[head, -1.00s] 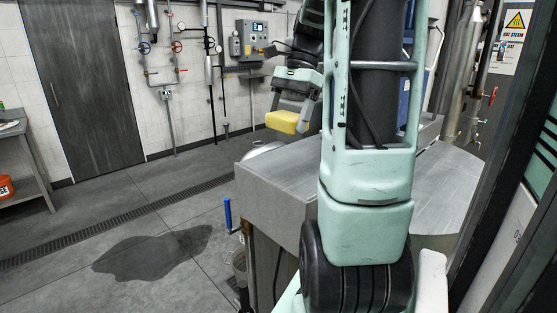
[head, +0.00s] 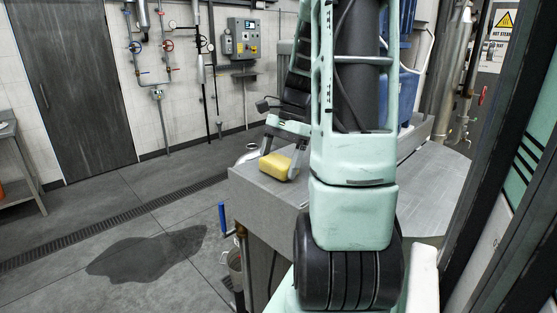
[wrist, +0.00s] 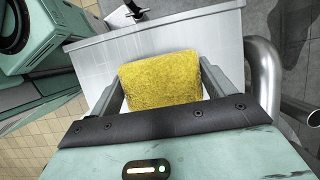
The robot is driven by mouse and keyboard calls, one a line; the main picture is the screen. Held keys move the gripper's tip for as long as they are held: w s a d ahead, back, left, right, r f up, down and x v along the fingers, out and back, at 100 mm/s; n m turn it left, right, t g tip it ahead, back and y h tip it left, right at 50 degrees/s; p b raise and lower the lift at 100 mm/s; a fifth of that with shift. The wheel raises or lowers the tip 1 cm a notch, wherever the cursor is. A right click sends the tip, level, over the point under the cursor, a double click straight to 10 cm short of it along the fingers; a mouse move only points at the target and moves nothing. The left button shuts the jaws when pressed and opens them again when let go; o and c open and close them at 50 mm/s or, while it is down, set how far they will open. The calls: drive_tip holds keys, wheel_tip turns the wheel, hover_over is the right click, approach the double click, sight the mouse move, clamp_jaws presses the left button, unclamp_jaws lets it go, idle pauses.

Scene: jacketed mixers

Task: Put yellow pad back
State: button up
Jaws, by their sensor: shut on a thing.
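The yellow pad (head: 277,166) is a soft, blocky sponge-like piece. My gripper (head: 283,160) is shut on it, with one finger on each side. In the wrist view the pad (wrist: 161,80) fills the space between the two grey fingers. The pad is at the far left end of the grey metal top (head: 265,186) in the head view, low over it. I cannot tell whether it touches the surface. My arm hides part of the metal top.
A metal pipe bend (wrist: 264,75) runs close to the right finger in the wrist view. A dark wet patch (head: 145,255) lies on the open floor at left.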

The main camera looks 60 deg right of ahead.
drive_tip(key=o, duration=0.8)
drive_tip(key=shift+f, duration=0.1)
drive_tip(key=b+v, duration=0.3)
drive_tip(key=v, duration=0.9)
drive_tip(key=w+a+f+n+g+h, duration=0.1)
drive_tip(key=w+a+f+n, duration=0.25)
drive_tip(key=a, duration=0.45)
drive_tip(key=w+a+f+n+g, duration=0.1)
drive_tip(key=w+a+f+n, duration=0.1)
drive_tip(key=w+a+n, duration=0.45)
drive_tip(key=w+a+f+n+h, duration=0.1)
drive_tip(key=a+f+n, duration=0.2)
drive_tip(key=a, duration=0.7)
drive_tip(key=s+a+f+n+h, duration=0.1)
drive_tip(key=s+a+f+n, duration=0.1)
drive_tip(key=a+n, duration=0.35)
drive_tip(key=s+a+f+n, duration=0.2)
drive_tip(key=a+f, duration=0.1)
drive_tip(key=a, duration=0.6)
drive_tip(key=s+a+f+n, duration=0.1)
drive_tip(key=s+a+n, duration=0.2)
drive_tip(key=s+a+f+n, duration=0.1)
drive_tip(key=s+a+n, duration=0.2)
drive_tip(key=s, duration=0.1)
drive_tip(key=s+a+f+n, duration=0.2)
drive_tip(key=s+a+n, duration=0.1)
drive_tip(key=s, duration=0.1)
drive_tip(key=shift+f+t+h, duration=0.1)
drive_tip(key=shift+t+h, duration=0.2)
